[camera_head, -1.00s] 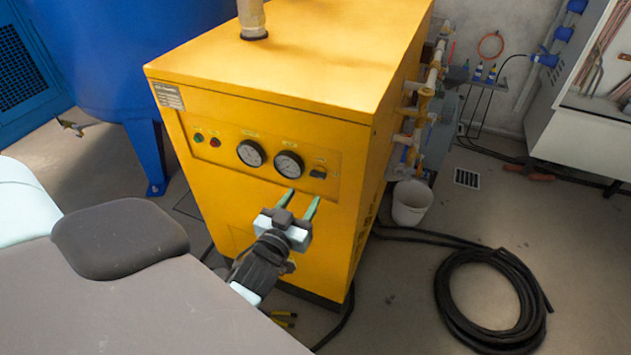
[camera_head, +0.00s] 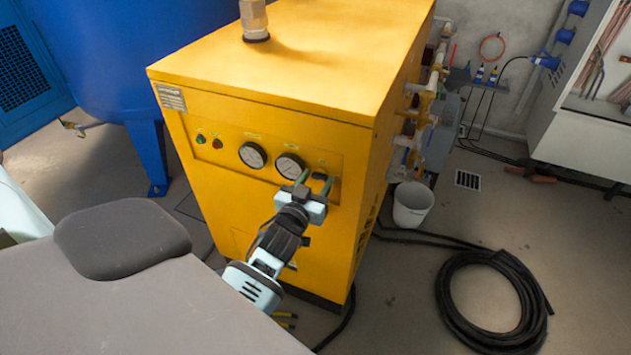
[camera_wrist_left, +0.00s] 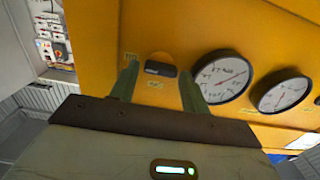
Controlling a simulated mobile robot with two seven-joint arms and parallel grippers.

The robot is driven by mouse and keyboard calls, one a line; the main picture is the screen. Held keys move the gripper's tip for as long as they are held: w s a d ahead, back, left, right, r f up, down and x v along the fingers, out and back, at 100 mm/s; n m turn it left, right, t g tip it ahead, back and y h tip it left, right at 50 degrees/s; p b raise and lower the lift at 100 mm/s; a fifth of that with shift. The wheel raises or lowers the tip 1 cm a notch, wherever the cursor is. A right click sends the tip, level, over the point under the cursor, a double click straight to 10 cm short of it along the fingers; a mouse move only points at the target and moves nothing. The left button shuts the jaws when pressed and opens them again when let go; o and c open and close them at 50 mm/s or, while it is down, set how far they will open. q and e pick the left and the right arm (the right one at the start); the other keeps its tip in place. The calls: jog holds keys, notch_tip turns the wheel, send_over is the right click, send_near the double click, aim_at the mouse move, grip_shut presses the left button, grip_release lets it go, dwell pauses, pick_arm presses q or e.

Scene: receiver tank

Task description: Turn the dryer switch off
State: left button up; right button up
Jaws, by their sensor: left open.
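The dryer is a yellow cabinet (camera_head: 225,190) with a front panel of two round gauges, a green and a red button, and a small black switch (camera_head: 321,176) at the panel's right end. My left gripper (camera_head: 315,181) is at the front of the panel, its green fingers open and pointing at the switch. In the left wrist view the black switch (camera_wrist_left: 160,69) shows between the two fingertips, one on each side of it. I cannot tell whether a finger touches it. The switch's position is too small to read. My right gripper is not in view.
The gauges (camera_head: 271,160) sit just left of my left gripper. A blue tank (camera_head: 130,50) stands behind at left. Pipes and valves (camera_head: 420,110) run along the cabinet's right side. A white bucket (camera_head: 411,205) and a coiled black hose (camera_head: 490,300) lie on the floor at right.

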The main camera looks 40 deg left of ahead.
pick_arm(q)
jog(key=shift+c, duration=0.3)
jog(key=c, duration=0.7)
jog(key=shift+o, duration=0.2)
